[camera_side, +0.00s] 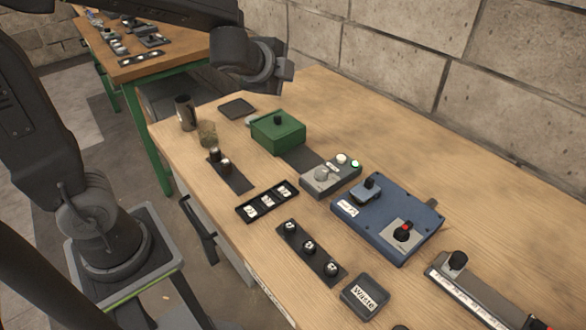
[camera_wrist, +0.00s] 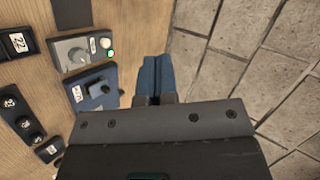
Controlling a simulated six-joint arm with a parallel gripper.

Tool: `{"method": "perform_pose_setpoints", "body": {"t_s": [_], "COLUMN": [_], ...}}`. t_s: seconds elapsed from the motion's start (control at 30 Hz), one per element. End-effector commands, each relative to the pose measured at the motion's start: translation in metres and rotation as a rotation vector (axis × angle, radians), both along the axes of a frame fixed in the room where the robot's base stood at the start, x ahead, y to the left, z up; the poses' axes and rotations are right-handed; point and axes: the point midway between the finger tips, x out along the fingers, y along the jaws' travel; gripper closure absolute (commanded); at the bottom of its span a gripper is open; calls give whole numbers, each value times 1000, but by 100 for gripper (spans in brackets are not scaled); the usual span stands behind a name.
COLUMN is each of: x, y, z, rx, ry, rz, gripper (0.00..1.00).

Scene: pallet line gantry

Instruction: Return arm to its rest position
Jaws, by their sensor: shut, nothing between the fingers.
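My gripper (camera_wrist: 154,64) shows in the wrist view as two blue fingers pressed together with nothing between them. In the side view, my wrist is at the top centre, raised above the back edge of the wooden bench (camera_side: 480,215); the fingertips cannot be made out there. My arm reaches in from the upper left. The gripper looks clear of everything on the bench.
Below stand a green box (camera_side: 278,132), a grey panel (camera_side: 331,178) with a lit green button and a blue box (camera_side: 388,222) with a red-marked knob. A block wall (camera_side: 500,90) stands behind.

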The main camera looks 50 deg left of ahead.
Motion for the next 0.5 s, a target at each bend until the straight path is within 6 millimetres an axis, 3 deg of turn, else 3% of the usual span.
{"method": "perform_pose_setpoints", "body": {"t_s": [0.03, 0.13, 0.3, 0.5], "x": [-25, -73, -147, -196], "y": [2, -1, -23, -52], "z": [7, 8, 0, -8], "rx": [-98, -314, -669, -932], "ry": [-6, 14, 98, 203], "rz": [104, 310, 579, 732], "gripper": [100, 100, 100, 100]}}
